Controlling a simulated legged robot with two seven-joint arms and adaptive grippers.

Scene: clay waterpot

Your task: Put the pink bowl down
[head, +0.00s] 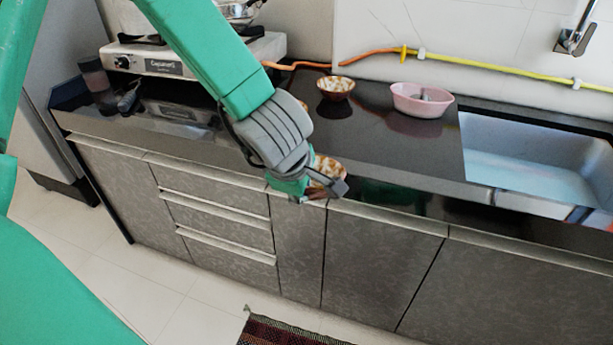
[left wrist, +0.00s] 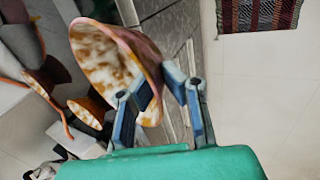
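A mottled brown-and-white bowl with a pinkish rim and side (left wrist: 112,62) is held by its wall between the fingers of my left gripper (left wrist: 160,88). In the head view this bowl (head: 324,167) is partly hidden behind my left gripper (head: 322,190), near the counter's front edge. I cannot tell whether the bowl touches the counter. A plain pink bowl (head: 420,104) stands upright at the back of the counter beside the sink, with a greyish thing inside it. My right gripper is not in view.
A small patterned bowl (head: 336,88) stands farther back on the dark glossy counter (head: 390,150). A gas stove (head: 150,62) stands at the left, and a sink (head: 530,165) is at the right. An orange-yellow hose (head: 480,64) runs along the wall. Bare counter lies between the bowls.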

